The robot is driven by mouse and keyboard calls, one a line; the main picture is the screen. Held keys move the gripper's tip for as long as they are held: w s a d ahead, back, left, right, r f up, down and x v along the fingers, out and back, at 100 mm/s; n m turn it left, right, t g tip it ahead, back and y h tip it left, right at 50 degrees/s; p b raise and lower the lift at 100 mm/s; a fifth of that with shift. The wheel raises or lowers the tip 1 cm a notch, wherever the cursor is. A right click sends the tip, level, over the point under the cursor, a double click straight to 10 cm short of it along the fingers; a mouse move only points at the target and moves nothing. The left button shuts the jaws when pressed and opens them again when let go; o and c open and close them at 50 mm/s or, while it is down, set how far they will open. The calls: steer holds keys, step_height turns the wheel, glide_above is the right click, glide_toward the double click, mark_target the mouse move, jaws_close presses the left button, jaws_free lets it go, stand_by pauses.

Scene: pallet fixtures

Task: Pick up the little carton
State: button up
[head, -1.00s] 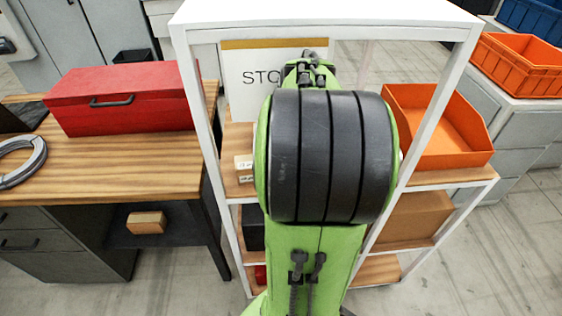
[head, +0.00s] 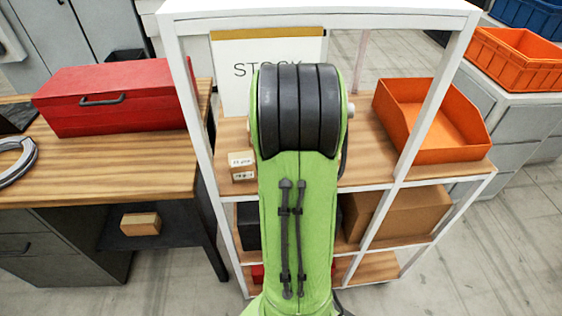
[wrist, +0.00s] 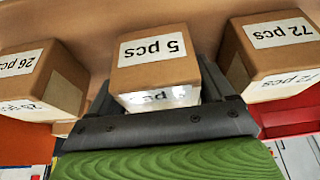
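Three little tan cartons with white count labels stand in a row in the wrist view: one marked "5 pcs" (wrist: 152,52) in the middle, one marked "26 pcs" (wrist: 40,78) at left, and one marked "72 pcs" (wrist: 268,52) at right. The lettering appears upside down. My gripper (wrist: 155,85) has its dark fingers spread to either side of the middle carton. I cannot make out contact between fingers and carton. In the head view my arm hides the gripper; one labelled carton (head: 242,166) shows on the shelf left of the arm.
The white shelf rack (head: 320,20) has posts and a top board close around my arm. A STOCK sign (head: 238,95) stands at the back. An orange bin (head: 455,115) sits at right on the same shelf. A red toolbox (head: 110,98) is on the bench at left.

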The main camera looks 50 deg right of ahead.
steer(key=c, duration=0.8)
steer(key=shift+o, duration=0.2)
step_height(320, 180, up, 10)
steer(key=shift+r+p, duration=0.1)
steer(key=shift+p, duration=0.9)
